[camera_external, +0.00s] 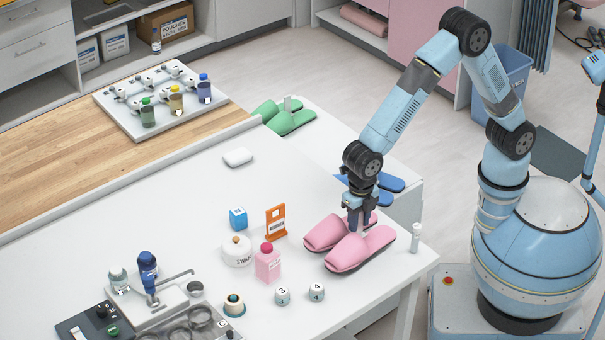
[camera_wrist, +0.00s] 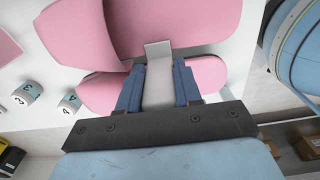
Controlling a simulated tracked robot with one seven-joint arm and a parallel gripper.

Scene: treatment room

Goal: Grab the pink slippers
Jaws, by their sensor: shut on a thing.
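The pink slippers (camera_external: 346,252) lie side by side near the right edge of the white table, toes toward the left. They fill the upper part of the wrist view (camera_wrist: 180,25). A pale upright tab stands between them. My gripper (camera_external: 360,220) points down over the pair, its dark fingers at the tab. In the wrist view my gripper (camera_wrist: 157,80) has its two blue-grey fingers closed on either side of the tab. The slippers appear to rest on the table; any small gap underneath cannot be told.
Green slippers (camera_external: 291,118) and blue slippers (camera_external: 390,184), partly behind my arm, lie farther back. A small white bottle (camera_external: 415,238) stands right of the pink pair.

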